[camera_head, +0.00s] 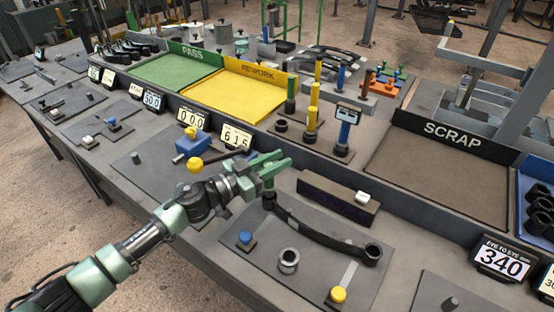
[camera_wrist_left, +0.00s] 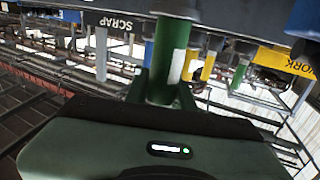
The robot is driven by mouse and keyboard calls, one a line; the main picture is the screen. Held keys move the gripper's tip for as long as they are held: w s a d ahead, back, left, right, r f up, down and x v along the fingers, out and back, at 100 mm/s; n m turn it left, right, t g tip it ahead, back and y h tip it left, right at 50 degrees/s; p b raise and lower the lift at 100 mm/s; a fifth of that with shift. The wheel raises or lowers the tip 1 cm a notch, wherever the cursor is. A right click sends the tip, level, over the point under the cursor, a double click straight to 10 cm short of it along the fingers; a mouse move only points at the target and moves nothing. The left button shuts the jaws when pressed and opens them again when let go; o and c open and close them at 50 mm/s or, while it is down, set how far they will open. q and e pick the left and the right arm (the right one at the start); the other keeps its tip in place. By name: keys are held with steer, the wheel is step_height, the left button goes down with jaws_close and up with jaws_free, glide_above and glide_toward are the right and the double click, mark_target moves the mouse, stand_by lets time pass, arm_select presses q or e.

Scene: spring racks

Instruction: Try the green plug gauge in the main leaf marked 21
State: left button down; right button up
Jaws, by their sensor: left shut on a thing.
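My left gripper (camera_head: 270,164) is shut on a green plug gauge (camera_head: 268,182), held upright over the near-left eye of a dark curved leaf (camera_head: 318,232). In the left wrist view the gauge (camera_wrist_left: 168,62) shows as a green cylinder with a white label. The gauge's lower end is at the eye; I cannot tell whether it is inside or just above. The leaf's other eye (camera_head: 373,251) is open to view at the right. No marking 21 can be read on the leaf. My right gripper is not in view.
A dark bar (camera_head: 325,196) with a white block (camera_head: 362,197) lies behind the leaf. A blue-topped piece (camera_head: 245,237), a metal ring (camera_head: 289,257) and a yellow-topped piece (camera_head: 338,294) stand in front. Another green gauge (camera_head: 290,88) and yellow gauges (camera_head: 313,100) stand behind, left of the SCRAP tray (camera_head: 440,165).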

arm_select(q)
steer(key=shift+p, duration=0.65)
stand_by(0.9)
steer(key=shift+f+b, duration=0.3)
steer(key=shift+f, duration=0.2)
stand_by(1.0)
steer(key=shift+f+b, duration=0.75)
steer(key=shift+f, duration=0.6)
stand_by(1.6)
steer(key=shift+r, duration=0.15)
step_height(320, 180, up, 6)
steer(key=p, duration=0.7)
stand_by(0.9)
